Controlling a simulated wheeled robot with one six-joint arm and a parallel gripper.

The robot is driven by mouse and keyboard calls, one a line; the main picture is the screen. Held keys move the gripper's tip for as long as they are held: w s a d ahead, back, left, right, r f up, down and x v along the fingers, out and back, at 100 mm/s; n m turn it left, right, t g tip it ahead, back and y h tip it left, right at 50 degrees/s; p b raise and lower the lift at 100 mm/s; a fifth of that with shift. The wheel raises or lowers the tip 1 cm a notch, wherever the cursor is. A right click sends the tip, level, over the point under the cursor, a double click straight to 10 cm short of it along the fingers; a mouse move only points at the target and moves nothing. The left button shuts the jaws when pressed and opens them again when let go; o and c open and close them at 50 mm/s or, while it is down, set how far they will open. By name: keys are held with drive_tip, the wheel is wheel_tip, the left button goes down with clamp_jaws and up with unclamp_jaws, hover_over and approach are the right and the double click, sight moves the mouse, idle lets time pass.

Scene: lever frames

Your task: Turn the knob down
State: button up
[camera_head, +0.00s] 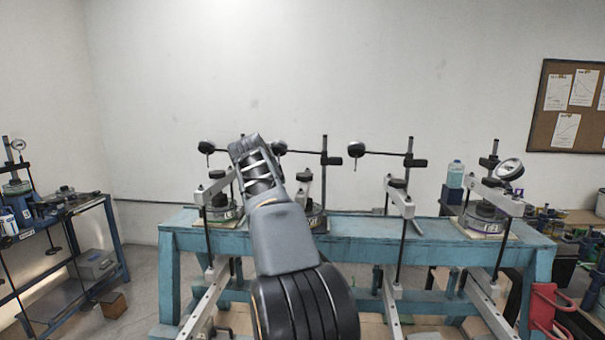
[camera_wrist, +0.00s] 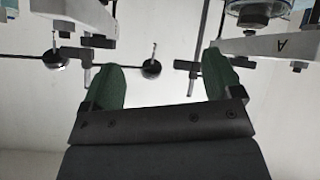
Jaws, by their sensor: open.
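The task's knob cannot be singled out; several lever frames carry dark round pieces. In the head view, one (camera_head: 206,148) is left of my arm, one (camera_head: 280,148) is just right of the arm's end, and one (camera_head: 356,149) is farther right. The wrist view shows two round black pieces with short stems, one at left (camera_wrist: 55,58) and one between the fingers (camera_wrist: 151,68). My gripper (camera_wrist: 161,75) has two green fingers spread wide apart, with nothing held between them. In the head view my own arm hides the fingers and part of the lever frames.
A blue bench (camera_head: 350,228) bears several lever frames with white beams (camera_head: 398,197) and upright rods. A bottle (camera_head: 455,174) and a dial gauge (camera_head: 510,169) are at right. A blue rack (camera_head: 115,245) stands left. The wall above the bench is bare.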

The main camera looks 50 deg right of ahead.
sight(303, 175)
drive_tip(key=s+d+r+m+g+h, duration=0.3)
drive_tip(key=d+r+m+h, duration=0.15)
drive_tip(key=m, duration=0.35)
drive_tip(key=p+x, duration=0.5)
drive_tip(key=x, duration=0.7)
drive_tip(key=shift+w+f, duration=0.25)
drive_tip(key=shift+f, duration=0.05)
drive_tip(key=shift+w+d+f, duration=0.15)
drive_tip(key=shift+d+f, duration=0.15)
drive_tip(key=shift+d, duration=0.2)
